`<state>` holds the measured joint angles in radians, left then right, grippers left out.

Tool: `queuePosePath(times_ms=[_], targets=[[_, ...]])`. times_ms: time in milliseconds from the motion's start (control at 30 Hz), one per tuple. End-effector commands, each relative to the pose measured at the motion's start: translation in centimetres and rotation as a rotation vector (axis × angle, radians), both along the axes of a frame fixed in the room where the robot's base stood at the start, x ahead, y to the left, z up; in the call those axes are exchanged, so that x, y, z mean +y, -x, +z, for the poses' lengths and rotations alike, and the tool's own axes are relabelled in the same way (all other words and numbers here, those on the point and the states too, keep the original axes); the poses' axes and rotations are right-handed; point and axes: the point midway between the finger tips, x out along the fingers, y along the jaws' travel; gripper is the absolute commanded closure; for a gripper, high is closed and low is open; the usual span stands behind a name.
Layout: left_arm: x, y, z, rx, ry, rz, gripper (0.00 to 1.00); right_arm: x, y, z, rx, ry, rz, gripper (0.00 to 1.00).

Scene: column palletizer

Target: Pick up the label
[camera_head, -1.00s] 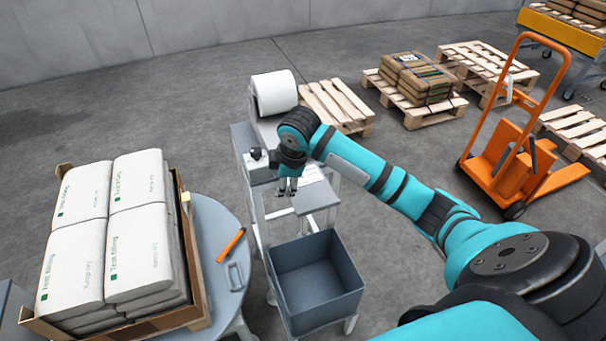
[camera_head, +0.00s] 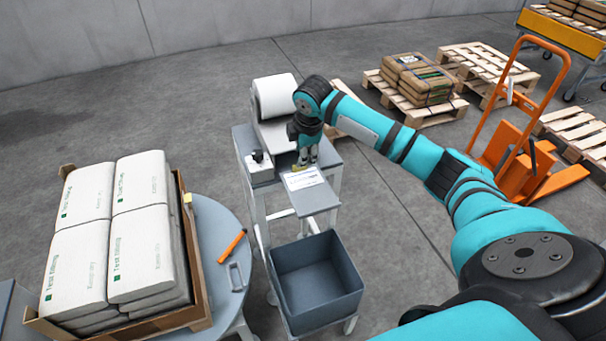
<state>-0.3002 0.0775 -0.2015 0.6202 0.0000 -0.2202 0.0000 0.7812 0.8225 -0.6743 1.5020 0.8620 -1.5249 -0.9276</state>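The label (camera_head: 304,178) is a white printed sheet lying on the small grey shelf (camera_head: 316,201) in front of the labelling stand. My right gripper (camera_head: 306,158) points down just behind the label's far edge. Its fingers are small and dark here, so I cannot tell whether they are open or shut, or whether they touch the label. A small yellow patch shows by the fingertips. My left gripper is not in view.
A white roll (camera_head: 274,96) sits at the back of the stand. A grey bin (camera_head: 315,284) stands below the shelf. A round table (camera_head: 222,218) at left holds stacked white sacks (camera_head: 83,262), an orange-handled tool (camera_head: 232,246) and a grey-framed item.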

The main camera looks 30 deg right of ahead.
Motion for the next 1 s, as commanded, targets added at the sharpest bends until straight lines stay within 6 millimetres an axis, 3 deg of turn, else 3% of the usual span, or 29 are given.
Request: queuePosePath(times_ms=[267, 500, 800, 1000], targets=[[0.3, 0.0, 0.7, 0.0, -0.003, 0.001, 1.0, -0.2, -0.7, -2.0, 0.002, 0.0, -0.001, 0.65], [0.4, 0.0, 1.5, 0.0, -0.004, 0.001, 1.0, -0.7, -1.8, -5.3, 0.001, 0.0, -0.001, 0.65], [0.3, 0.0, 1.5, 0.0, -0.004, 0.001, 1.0, -0.7, -2.0, -6.0, -0.001, 0.001, 0.0, 0.65], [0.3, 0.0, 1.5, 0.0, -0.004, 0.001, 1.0, -0.7, -2.0, -6.0, -0.001, 0.001, 0.0, 0.88]])
